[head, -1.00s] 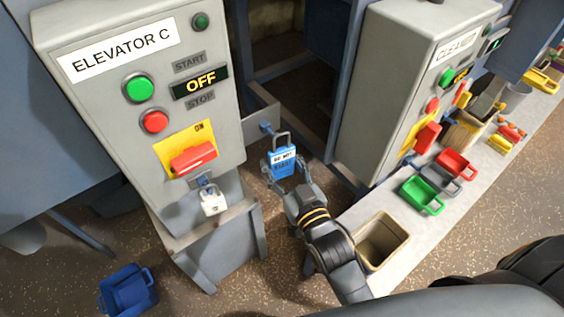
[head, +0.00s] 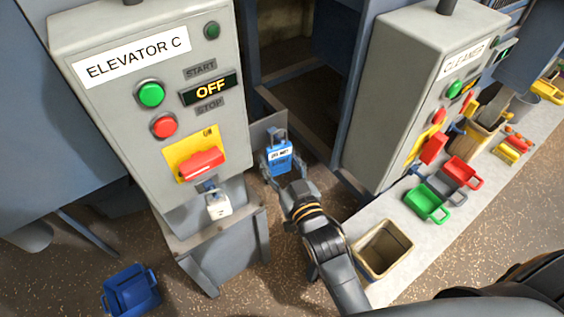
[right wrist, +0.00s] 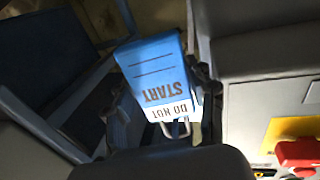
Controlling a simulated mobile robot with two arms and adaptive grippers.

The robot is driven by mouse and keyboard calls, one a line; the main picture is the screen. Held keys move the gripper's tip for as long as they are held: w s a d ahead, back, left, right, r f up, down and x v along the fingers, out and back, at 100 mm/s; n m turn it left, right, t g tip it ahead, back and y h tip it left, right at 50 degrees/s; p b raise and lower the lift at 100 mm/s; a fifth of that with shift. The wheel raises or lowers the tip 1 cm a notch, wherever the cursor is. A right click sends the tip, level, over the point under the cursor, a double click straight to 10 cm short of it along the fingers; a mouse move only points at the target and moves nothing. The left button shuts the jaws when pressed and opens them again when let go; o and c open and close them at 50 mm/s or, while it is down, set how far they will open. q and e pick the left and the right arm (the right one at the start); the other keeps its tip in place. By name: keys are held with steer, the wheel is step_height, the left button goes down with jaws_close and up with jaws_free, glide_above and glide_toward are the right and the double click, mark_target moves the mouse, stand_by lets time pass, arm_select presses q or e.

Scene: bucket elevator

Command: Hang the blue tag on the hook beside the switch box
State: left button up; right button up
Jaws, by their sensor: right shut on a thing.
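The blue tag (head: 279,158), with a white "DO NOT START" label and a loop at its top, is upright in my right gripper (head: 282,172). The gripper is shut on it, with a finger at each side. The tag also shows in the right wrist view (right wrist: 155,70), label upside down. The switch box (head: 150,100) reads "ELEVATOR C" and "OFF". A grey plate (head: 262,132) sticks out from its right side. The tag's loop overlaps the plate's right end, where the hook is; I cannot tell whether the loop is around it. My left gripper is out of view.
A white padlock (head: 218,206) hangs below the red switch handle (head: 201,165). A second box labelled "CLEANER" (head: 425,90) stands to the right. A bench (head: 395,285) carries a beige bin (head: 383,250) and green, grey and red trays. A blue basket (head: 131,290) is on the floor.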

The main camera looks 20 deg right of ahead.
steer(key=shift+w+f+b, duration=0.1)
steer(key=shift+f+b, duration=0.3)
steer(key=shift+f, duration=0.4)
stand_by(0.4)
stand_by(0.4)
steer(key=o, duration=1.2)
steer(key=shift+o, duration=0.2)
steer(key=shift+s+d+f+p, duration=0.1)
steer(key=shift+s+d+p, duration=0.2)
steer(key=shift+s, duration=0.5)
steer(key=shift+s+d+r+p, duration=0.1)
steer(key=shift+s+d+p, duration=0.15)
steer(key=shift+s, duration=0.6)
steer(key=shift+s+d+f+p, duration=0.1)
steer(key=shift+s+d+p, duration=0.2)
steer(key=shift+s, duration=0.5)
steer(key=shift+s+d+f+p, duration=0.1)
steer(key=shift+s+d+p, duration=0.15)
steer(key=shift+s, duration=0.5)
steer(key=shift+s+d+p, duration=0.15)
steer(key=shift+s+d, duration=0.15)
steer(key=shift+s, duration=0.5)
steer(key=shift+s+d+f+p, duration=0.1)
steer(key=shift+s+d+p, duration=0.15)
steer(key=shift+s, duration=0.5)
